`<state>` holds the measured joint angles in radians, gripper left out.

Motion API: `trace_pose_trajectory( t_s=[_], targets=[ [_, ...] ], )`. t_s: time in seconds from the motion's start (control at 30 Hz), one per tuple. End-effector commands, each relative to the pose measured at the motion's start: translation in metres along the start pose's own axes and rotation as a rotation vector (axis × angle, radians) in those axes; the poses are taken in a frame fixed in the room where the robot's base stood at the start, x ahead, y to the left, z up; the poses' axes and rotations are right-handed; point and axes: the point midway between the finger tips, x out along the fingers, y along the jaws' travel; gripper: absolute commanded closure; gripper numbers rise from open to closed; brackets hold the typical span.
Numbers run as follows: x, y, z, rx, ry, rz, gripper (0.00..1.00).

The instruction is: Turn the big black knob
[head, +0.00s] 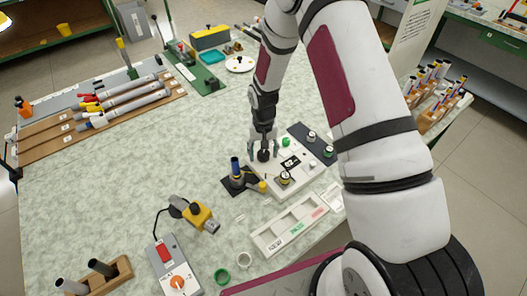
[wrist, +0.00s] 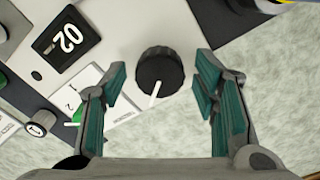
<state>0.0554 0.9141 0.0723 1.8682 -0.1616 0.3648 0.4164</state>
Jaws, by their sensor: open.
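The big black knob (wrist: 160,72) sits on a light panel and shows in the wrist view between my fingers. It is round with a ribbed side and a white pointer line aimed toward the lower left of its face. In the head view the knob (head: 264,156) is a dark shape under my gripper, partly hidden by it. My gripper (wrist: 163,90) is open, with one teal-padded finger on each side of the knob and a visible gap to it on both sides. In the head view my gripper (head: 263,152) points down over the panel (head: 300,175).
The panel carries a "02" display (wrist: 67,40), a green button (head: 286,142) and smaller knobs (head: 284,178). A sorting tray (head: 290,228) lies in front. The table's middle left is clear.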

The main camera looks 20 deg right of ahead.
Motion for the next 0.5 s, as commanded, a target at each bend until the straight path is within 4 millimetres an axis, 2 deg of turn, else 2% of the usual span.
trace_pose_trajectory(
  t_s=[0.13, 0.17, 0.3, 0.37, 0.5],
  targets=[
    [-0.0002, 0.0000, -0.0001, 0.000, 0.000, 0.000, 0.45],
    [-0.0002, 0.0000, -0.0001, 0.000, 0.000, 0.000, 0.50],
    [-0.0003, 0.0000, -0.0001, 0.000, 0.000, 0.000, 0.81],
    [-0.0004, 0.0000, -0.0001, 0.000, 0.000, 0.000, 0.93],
    [-0.0003, 0.0000, -0.0001, -0.007, 0.000, 0.000, 0.93]
  ],
)
